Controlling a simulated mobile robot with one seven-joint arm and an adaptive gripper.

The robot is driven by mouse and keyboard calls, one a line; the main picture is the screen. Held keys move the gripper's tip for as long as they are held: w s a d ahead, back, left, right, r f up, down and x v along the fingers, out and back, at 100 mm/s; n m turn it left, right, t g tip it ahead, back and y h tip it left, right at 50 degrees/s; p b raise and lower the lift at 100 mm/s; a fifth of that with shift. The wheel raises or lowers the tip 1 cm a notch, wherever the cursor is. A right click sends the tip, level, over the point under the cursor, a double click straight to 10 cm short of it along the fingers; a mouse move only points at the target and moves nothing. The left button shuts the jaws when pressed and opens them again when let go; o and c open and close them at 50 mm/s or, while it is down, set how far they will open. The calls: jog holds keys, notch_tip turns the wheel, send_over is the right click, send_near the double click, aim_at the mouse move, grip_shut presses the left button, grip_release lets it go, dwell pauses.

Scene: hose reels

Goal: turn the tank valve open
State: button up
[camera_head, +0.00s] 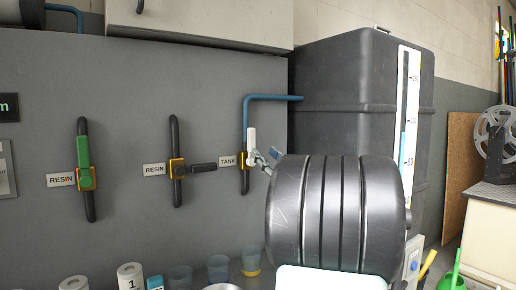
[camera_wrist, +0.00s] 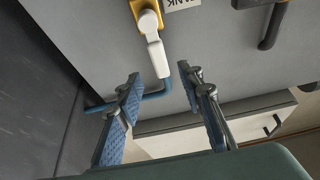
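The tank valve's white handle (camera_head: 252,140) points up from its yellow body (camera_head: 246,161), beside the TANK label (camera_head: 228,161). In the wrist view, which is upside down, the white handle (camera_wrist: 157,56) hangs down from the yellow body (camera_wrist: 139,6). My gripper (camera_wrist: 158,74) is open, with the handle's free end near the gap between its two blue-padded fingers. I cannot tell whether either finger touches it. In the head view my gripper (camera_head: 268,159) shows just right of the valve, partly hidden by my dark wrist.
A blue pipe (camera_head: 271,97) runs from the valve to a black tank (camera_head: 335,95). Two RESIN valves, with a green handle (camera_head: 83,152) and a black handle (camera_head: 204,167), sit left on the grey panel (camera_head: 120,100). Cups (camera_head: 180,277) stand below.

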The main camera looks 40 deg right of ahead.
jog(key=v, duration=0.2)
jog(key=shift+s+f, duration=0.15)
jog(key=shift+s, duration=0.1)
jog(key=shift+a, duration=0.1)
